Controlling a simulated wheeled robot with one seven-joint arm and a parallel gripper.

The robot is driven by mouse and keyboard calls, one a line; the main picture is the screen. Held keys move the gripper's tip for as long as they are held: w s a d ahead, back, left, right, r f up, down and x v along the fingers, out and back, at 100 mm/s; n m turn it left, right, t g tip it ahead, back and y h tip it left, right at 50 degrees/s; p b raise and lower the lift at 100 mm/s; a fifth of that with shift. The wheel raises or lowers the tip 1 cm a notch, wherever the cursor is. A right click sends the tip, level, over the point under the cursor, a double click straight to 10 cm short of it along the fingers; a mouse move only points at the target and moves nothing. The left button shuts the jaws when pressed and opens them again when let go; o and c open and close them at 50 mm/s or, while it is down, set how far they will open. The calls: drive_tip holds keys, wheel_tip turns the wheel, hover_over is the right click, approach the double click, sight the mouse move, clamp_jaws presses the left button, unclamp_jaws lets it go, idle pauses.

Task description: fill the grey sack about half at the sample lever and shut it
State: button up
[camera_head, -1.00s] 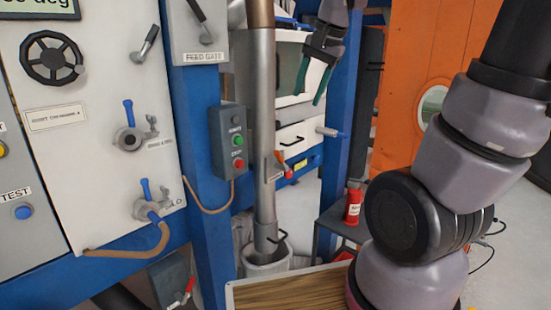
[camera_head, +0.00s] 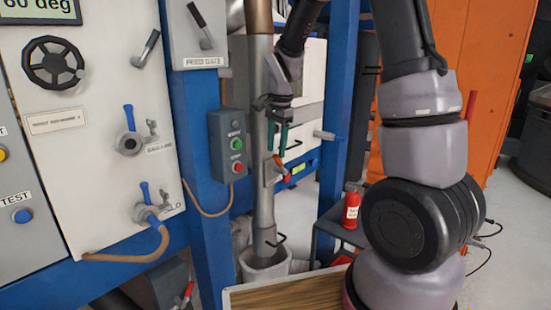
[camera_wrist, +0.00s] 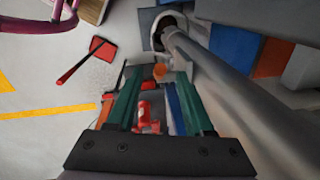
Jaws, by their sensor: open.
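The sample lever, with its orange-red handle (camera_head: 280,164), sits on the side of the metal down pipe (camera_head: 263,195). My gripper (camera_head: 277,150) points down with its green fingers apart, just above the handle. In the wrist view an orange piece (camera_wrist: 160,71), seemingly part of the lever, shows between the fingertips; I cannot tell whether they touch it. The grey-white sack (camera_head: 262,270) stands open under the pipe's lower end. Its round mouth (camera_wrist: 157,40) shows near the top of the wrist view. How full it is cannot be seen.
A button box (camera_head: 230,145) is on the blue post left of the pipe. A red bottle (camera_head: 351,207) stands on a dark stand to the right. A wooden-topped surface (camera_head: 290,293) lies in front. The pipe runs close beside my gripper.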

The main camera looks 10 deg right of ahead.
sight(275, 157)
drive_tip(key=f, duration=0.4)
drive_tip(key=shift+w+a, duration=0.1)
drive_tip(key=shift+w, duration=0.1)
clamp_jaws()
idle(1.2)
